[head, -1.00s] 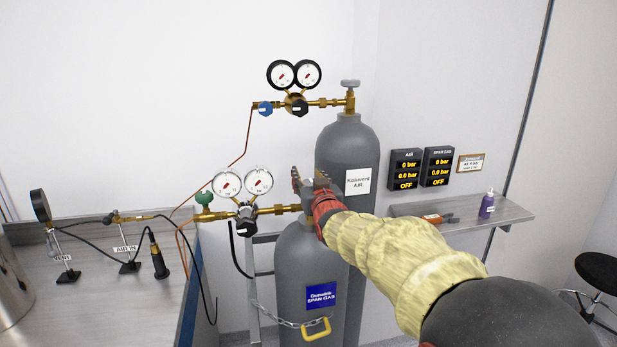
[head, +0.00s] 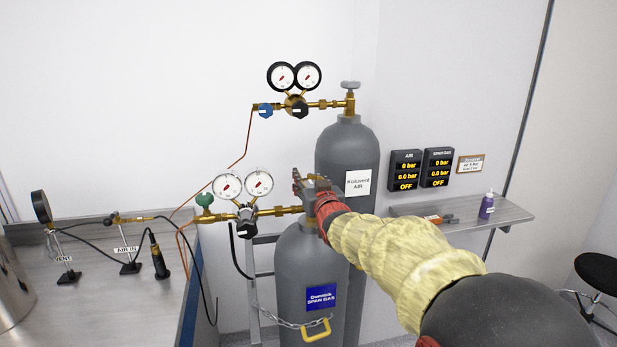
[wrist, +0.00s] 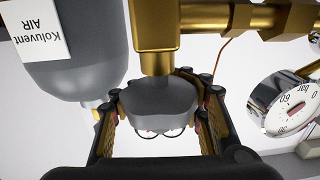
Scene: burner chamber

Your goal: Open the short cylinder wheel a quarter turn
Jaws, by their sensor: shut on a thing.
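The short cylinder (head: 299,267), grey with a blue "SPAN GAS" label, stands in front of the tall grey air cylinder (head: 345,152). Its grey wheel (wrist: 158,103) sits on the brass valve (wrist: 156,40) and shows between my fingers in the wrist view. My gripper (wrist: 160,125) is shut on the wheel, one finger on each side. In the head view my gripper (head: 312,184) is at the top of the short cylinder and hides the wheel there. I cannot tell how far the wheel is turned.
A brass regulator (head: 247,212) with two gauges is left of the short valve. Another regulator (head: 296,104) is higher up on the tall cylinder's valve. A shelf (head: 470,213) is at right, a bench (head: 120,300) at left. The span gas display (head: 438,168) reads 0 bar and OFF.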

